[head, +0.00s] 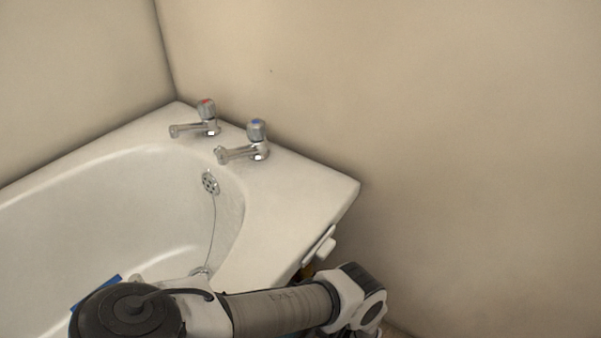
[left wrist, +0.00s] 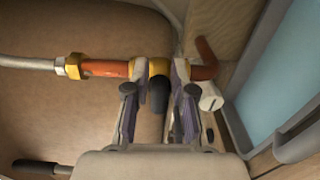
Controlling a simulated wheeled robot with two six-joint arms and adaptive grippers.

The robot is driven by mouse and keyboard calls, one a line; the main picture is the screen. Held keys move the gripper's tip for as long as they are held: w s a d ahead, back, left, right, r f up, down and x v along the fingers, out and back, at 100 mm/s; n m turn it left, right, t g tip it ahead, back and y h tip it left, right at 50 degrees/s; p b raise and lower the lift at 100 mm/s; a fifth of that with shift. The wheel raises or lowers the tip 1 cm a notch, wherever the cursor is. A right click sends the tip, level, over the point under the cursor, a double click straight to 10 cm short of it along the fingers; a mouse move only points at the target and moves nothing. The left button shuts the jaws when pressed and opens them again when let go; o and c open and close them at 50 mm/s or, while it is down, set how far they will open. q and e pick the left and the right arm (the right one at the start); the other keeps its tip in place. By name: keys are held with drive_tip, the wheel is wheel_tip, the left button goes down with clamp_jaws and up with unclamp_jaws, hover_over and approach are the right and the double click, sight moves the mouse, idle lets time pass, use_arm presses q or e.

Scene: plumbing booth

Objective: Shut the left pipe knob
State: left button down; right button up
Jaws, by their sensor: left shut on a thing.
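In the left wrist view, an orange-brown pipe (left wrist: 105,68) runs across the top with a yellow valve fitting (left wrist: 158,66) on it. A black knob (left wrist: 158,98) hangs from this fitting. My left gripper (left wrist: 160,72) has one finger on each side of the fitting and knob, and it is shut on the knob. The exact contact is hard to make out. A second black handle (left wrist: 40,168) lies at the lower left. In the head view, my arm crosses the bottom, and the left gripper is hidden. My right gripper is not in view.
A white bathtub (head: 290,190) with two taps, one red-capped (head: 207,108) and one blue-capped (head: 257,133), stands in the wall corner. A grey-framed light blue panel (left wrist: 280,70) is close on the right in the wrist view. A white cap (left wrist: 211,98) is beside the right finger.

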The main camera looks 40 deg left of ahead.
use_arm(q)
drive_tip(key=shift+s+f, duration=0.1)
idle(0.3)
drive_tip(key=c, duration=1.1)
unclamp_jaws()
drive_tip(key=shift+d, duration=0.1)
drive_tip(key=d, duration=0.7)
drive_tip(key=shift+w+d, duration=0.15)
drive_tip(key=shift+w, duration=0.3)
